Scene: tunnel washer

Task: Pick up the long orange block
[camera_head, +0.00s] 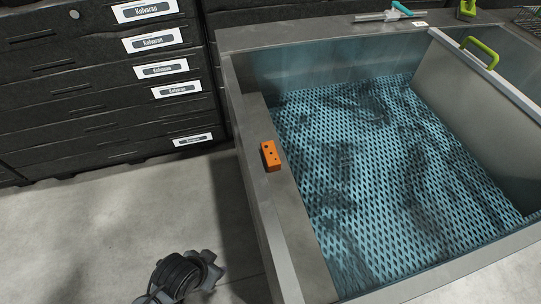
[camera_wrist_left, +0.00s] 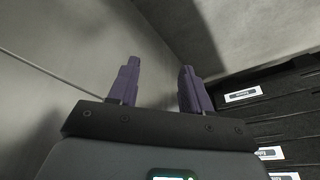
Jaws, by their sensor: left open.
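The long orange block (camera_head: 270,155) lies on the grey ledge along the left side of the washer basin in the head view. Small dark holes show on its top. My left gripper (camera_wrist_left: 158,75) shows in the left wrist view with its two purple fingers apart and nothing between them. The block is not in the left wrist view. In the head view part of my left arm shows at the bottom left, below and left of the block and well apart from it. My right gripper is in neither view.
The washer basin (camera_head: 252,108) has a raised left ledge and a blue perforated floor (camera_head: 380,170). A panel with a green handle (camera_head: 480,50) stands at its right. Black labelled drawers (camera_head: 90,80) stand at the back left. The grey floor (camera_head: 90,220) is clear.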

